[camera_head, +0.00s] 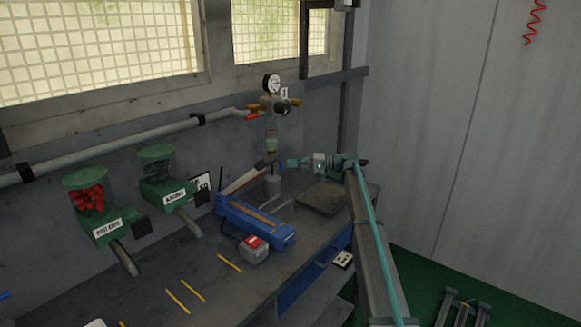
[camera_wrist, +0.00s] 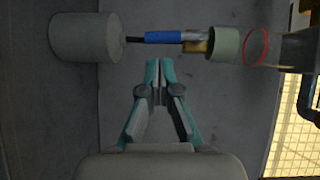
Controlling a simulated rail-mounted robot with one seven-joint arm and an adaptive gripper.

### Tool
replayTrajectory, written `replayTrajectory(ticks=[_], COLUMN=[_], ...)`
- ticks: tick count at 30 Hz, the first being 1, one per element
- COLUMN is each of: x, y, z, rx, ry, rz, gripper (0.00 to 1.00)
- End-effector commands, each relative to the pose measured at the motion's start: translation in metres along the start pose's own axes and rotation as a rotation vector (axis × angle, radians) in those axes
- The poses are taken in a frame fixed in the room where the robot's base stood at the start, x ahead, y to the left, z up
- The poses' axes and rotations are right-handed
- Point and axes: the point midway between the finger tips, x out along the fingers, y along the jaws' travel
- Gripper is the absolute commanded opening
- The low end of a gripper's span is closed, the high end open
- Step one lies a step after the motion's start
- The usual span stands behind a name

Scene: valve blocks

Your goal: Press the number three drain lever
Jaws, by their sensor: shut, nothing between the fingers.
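A slim blue piece, which looks like the drain lever (camera_wrist: 163,37), lies crosswise in the wrist view, between a grey cylinder (camera_wrist: 85,37) and a brass fitting (camera_wrist: 197,45). Next to the brass is a pale green bowl (camera_wrist: 225,46) with a red ring. In the head view the bowl (camera_head: 271,145) hangs below a gauge, with the grey cylinder (camera_head: 272,184) below it. My gripper (camera_wrist: 157,66) is shut and empty, its tips pointing at the blue piece just short of it in the picture. Contact cannot be told. No number three is readable.
A pressure gauge (camera_head: 271,83) and a valve with brass ends (camera_head: 274,104) are on the wall pipe. A blue sealer-like device (camera_head: 254,220), a grey box with a red top (camera_head: 254,249) and green-lidded dispensers (camera_head: 90,200) line the bench. A flat tray (camera_head: 320,199) lies below my gripper.

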Motion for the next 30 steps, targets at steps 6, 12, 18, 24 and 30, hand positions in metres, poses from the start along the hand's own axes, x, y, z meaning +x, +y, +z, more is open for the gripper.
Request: replayTrajectory(ticks=[6,12,18,24,30], x=[-0.040,-0.078,-0.101,-0.108,-0.108], y=[0.001,0.000,-0.001,-0.002,-0.002], z=[-0.007,-0.007,-0.006,-0.006,-0.006], rx=[-0.002,-0.001,0.000,0.000,0.000], ry=[0.001,0.001,0.000,-0.001,-0.001], rz=[-0.001,-0.001,-0.001,-0.001,-0.001], gripper=[0.00,0.00,0.00,0.00,0.00])
